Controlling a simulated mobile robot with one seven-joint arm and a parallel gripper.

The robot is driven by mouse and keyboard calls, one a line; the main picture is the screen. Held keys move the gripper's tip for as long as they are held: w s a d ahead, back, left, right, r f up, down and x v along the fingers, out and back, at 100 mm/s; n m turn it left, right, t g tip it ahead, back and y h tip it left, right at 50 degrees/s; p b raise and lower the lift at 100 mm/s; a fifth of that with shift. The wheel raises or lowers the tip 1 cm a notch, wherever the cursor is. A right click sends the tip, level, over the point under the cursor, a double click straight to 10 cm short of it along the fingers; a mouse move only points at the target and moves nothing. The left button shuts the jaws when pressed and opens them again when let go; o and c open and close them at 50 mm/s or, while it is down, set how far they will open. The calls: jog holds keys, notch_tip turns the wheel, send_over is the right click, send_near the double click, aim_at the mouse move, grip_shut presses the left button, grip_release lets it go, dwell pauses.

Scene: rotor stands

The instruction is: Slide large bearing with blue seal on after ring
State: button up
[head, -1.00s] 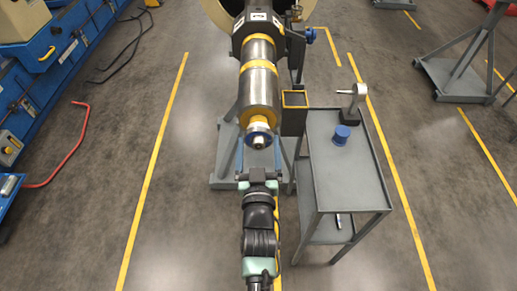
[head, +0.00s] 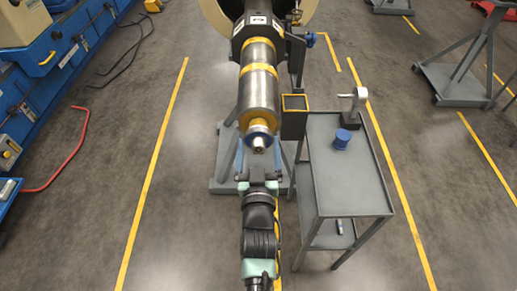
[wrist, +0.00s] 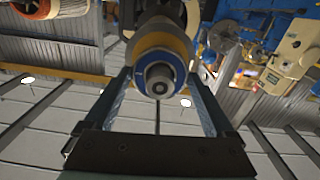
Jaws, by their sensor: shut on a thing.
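The large bearing with blue seal (head: 258,131) is around the rotor shaft, close to its near end. The bare metal shaft tip (head: 259,145) sticks out through it. In the wrist view the bearing (wrist: 178,71) shows as a blue-faced ring between my fingertips. My gripper (head: 259,160) is shut on the bearing, with a finger on each side; it also shows in the wrist view (wrist: 160,88). The yellow-orange ring (head: 248,118) is on the shaft directly behind the bearing. Any thin gap between them is hard to tell.
A grey cart (head: 345,180) stands right of the rotor, with a blue cylinder (head: 341,139) and a grey tool on a dark base (head: 350,122) on top. A yellow-rimmed box (head: 295,103) is beside the shaft.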

jog(key=shift+r, duration=0.15)
jog(key=o, duration=1)
jog(key=shift+c, duration=0.2)
jog(key=shift+s+p, duration=0.4)
jog(key=shift+p, duration=0.35)
jog(key=s+p, duration=0.2)
jog(key=p, duration=0.1)
jog(key=shift+s, duration=0.1)
jog(key=s+p, duration=0.3)
jog(key=s, duration=0.3)
jog(key=shift+p, duration=0.3)
